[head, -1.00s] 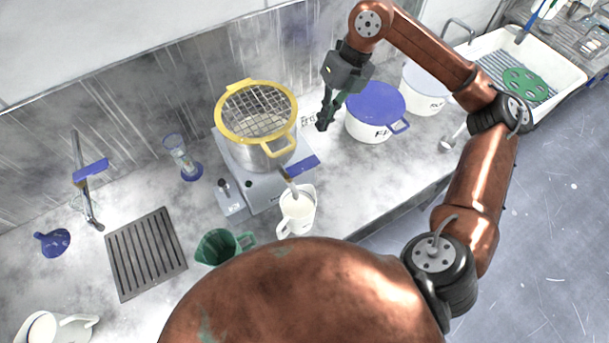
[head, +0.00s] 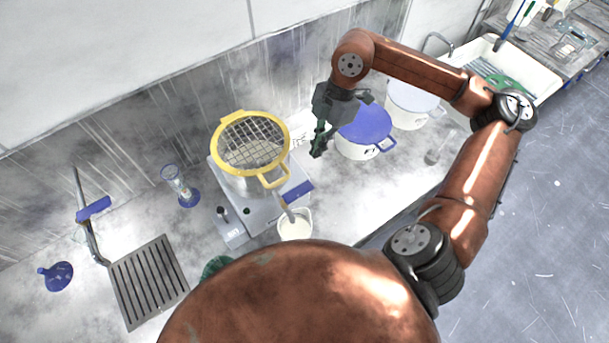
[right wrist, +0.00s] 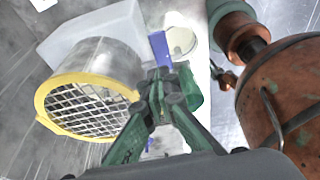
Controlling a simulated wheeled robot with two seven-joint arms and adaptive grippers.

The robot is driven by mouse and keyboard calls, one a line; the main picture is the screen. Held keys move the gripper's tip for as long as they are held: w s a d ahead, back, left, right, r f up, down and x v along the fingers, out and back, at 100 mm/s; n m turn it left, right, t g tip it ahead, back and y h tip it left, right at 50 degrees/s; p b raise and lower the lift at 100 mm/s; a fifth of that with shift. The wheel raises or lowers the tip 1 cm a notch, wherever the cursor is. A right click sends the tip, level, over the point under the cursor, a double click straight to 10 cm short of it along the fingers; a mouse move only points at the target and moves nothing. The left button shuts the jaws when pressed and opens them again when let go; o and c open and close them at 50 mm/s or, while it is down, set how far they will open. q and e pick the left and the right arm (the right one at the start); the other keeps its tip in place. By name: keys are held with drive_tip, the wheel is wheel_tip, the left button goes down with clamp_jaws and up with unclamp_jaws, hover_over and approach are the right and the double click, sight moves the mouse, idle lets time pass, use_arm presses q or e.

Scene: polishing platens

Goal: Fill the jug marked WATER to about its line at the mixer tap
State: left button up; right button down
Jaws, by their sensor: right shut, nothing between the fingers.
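The mixer tap (head: 90,228) with a blue lever stands at the left in the head view, beside a grey drain grate (head: 150,282). A white jug (head: 294,228) with a stirrer in it stands in front of the hotplate; it also shows in the right wrist view (right wrist: 181,40). A green jug (head: 217,267) is mostly hidden behind my body; it also shows in the right wrist view (right wrist: 190,88). I cannot read WATER on either. My right gripper (head: 317,152) is shut and empty, above the counter between the sieve and the blue-lidded pot. My left gripper is out of view.
A yellow-rimmed sieve (head: 252,143) sits on a steel pot on the hotplate (head: 262,211). A glass cylinder with a blue base (head: 187,196) and a blue funnel (head: 57,276) stand leftward. A blue-lidded pot (head: 363,124) and a white tub (head: 411,103) are at right.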

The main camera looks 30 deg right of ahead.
sight(306, 186)
drive_tip(key=shift+s+d, duration=0.1)
drive_tip(key=p+x, duration=0.1)
drive_tip(key=x, duration=0.3)
drive_tip(key=p+x, duration=0.1)
drive_tip(key=x, duration=0.3)
drive_tip(key=p+x, duration=0.1)
drive_tip(key=x, duration=0.4)
drive_tip(key=shift+d+f+p, duration=0.1)
drive_tip(key=shift+d+p, duration=0.3)
drive_tip(key=shift+f, duration=0.55)
